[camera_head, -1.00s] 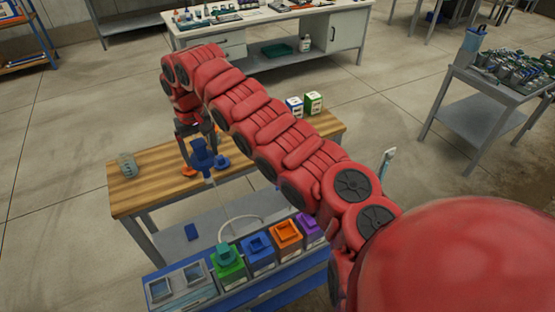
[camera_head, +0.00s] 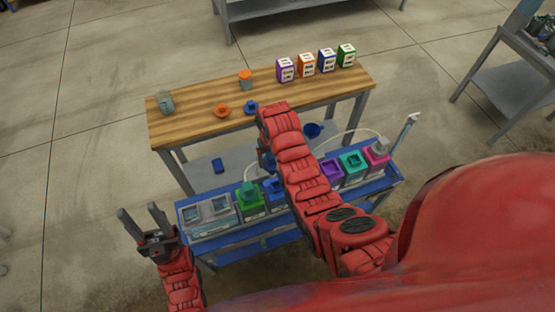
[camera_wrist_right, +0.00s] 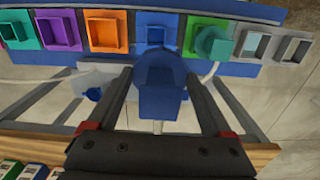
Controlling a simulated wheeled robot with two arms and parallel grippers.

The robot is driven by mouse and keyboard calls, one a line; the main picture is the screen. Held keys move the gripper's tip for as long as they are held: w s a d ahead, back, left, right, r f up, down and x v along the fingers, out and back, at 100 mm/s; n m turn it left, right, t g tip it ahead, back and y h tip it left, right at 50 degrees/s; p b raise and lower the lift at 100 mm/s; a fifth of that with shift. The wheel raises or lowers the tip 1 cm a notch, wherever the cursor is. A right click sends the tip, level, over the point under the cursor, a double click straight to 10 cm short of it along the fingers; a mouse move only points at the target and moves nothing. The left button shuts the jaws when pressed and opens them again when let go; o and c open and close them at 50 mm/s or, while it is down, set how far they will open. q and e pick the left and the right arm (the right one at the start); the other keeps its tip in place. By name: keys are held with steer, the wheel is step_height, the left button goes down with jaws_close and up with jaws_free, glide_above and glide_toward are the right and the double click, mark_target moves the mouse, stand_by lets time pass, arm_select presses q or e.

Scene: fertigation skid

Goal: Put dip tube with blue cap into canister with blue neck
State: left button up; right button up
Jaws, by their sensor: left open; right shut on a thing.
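In the right wrist view my right gripper (camera_wrist_right: 158,75) is shut on the blue cap (camera_wrist_right: 160,95) of the dip tube. The tube below the cap is mostly hidden. The canister with the blue neck (camera_wrist_right: 157,22) stands in the row just beyond the cap, which partly overlaps it in this view. In the head view this blue canister (camera_head: 273,191) is partly covered by my right arm, which also hides the right gripper. I cannot tell whether the tube is inside the neck. My left gripper (camera_head: 145,214) is open and empty, left of the blue cart.
The blue cart (camera_head: 245,240) also holds green (camera_head: 250,200), purple (camera_head: 331,172), teal (camera_head: 353,163) and pink (camera_head: 377,152) canisters. An orange one (camera_wrist_right: 106,31) shows in the wrist view. The wooden bench (camera_head: 190,125) behind bears orange (camera_head: 222,110) and blue (camera_head: 251,107) lids and several boxes.

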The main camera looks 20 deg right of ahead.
steer(key=shift+s+d+f, duration=0.25)
steer(key=shift+s, duration=0.25)
steer(key=shift+s+d+f, duration=0.25)
steer(key=shift+s, duration=0.2)
steer(key=shift+s+f, duration=0.1)
steer(key=shift+f, duration=0.05)
steer(key=shift+f+b, duration=0.3)
steer(key=shift+f, duration=0.85)
step_height(320, 180, down, 9)
steer(key=b, duration=0.5)
steer(key=shift+r+b, duration=0.1)
steer(key=shift+b, duration=0.25)
steer(key=o, duration=1.2)
steer(key=shift+r, duration=0.1)
